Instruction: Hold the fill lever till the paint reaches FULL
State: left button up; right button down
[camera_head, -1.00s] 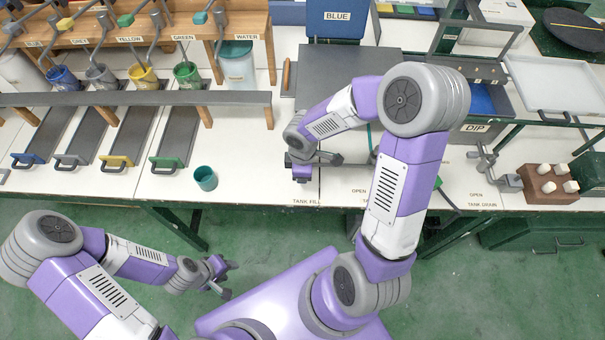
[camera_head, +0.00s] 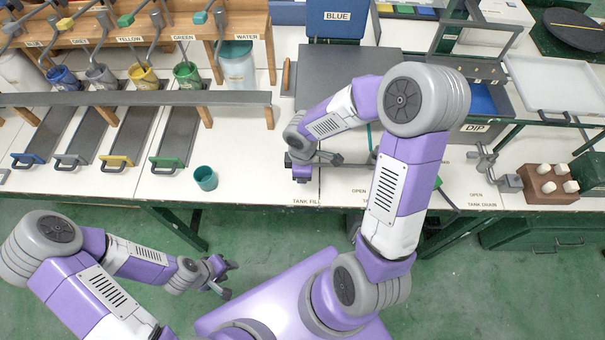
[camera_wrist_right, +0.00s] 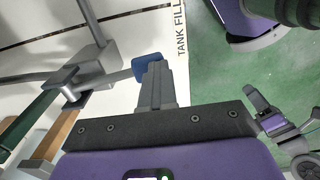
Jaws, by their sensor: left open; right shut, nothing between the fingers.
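The fill lever's blue knob (camera_wrist_right: 147,67) and grey arm show in the right wrist view beside the "TANK FILL" label. My right gripper (camera_wrist_right: 156,72) is shut and empty, its fingertips right at the knob; I cannot tell whether they touch. In the head view my right gripper (camera_head: 301,174) is above the table's front edge and hides most of the lever. The dip tank (camera_head: 505,107), labelled "DIP", stands at the right with blue paint (camera_head: 480,98) inside, partly hidden by my right arm. No FULL mark is readable. My left gripper (camera_head: 222,276) is open and empty above the floor.
The tank drain lever (camera_head: 487,160) is at the table's right front, near a brown block (camera_head: 549,186) with white pegs. A teal cup (camera_head: 205,178) stands near the front edge. Paint pots, including a green one (camera_head: 188,76), stand at the left.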

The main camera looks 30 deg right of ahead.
jog(key=shift+s+d+f, duration=0.1)
jog(key=shift+s+f, duration=0.05)
dwell(0.6)
notch_tip(320, 180, up, 14)
jog(key=s+a+p, duration=0.1)
jog(key=s+p, duration=0.1)
jog(key=p, duration=0.4)
jog(key=shift+a, duration=0.35)
jog(key=s+a+f+m+y, duration=0.1)
jog(key=s+a+f+m, duration=0.1)
jog(key=f, duration=0.6)
jog(key=s+a+f+m+y, duration=0.1)
jog(key=s+a+f+m, duration=0.1)
jog(key=a+f+m, duration=0.2)
jog(key=s+a+f+m+y, duration=0.2)
jog(key=f+m, duration=0.6)
jog(key=f, duration=0.5)
jog(key=shift+s+a+t, duration=0.3)
jog(key=shift+s+a, duration=0.3)
jog(key=shift+a, duration=0.5)
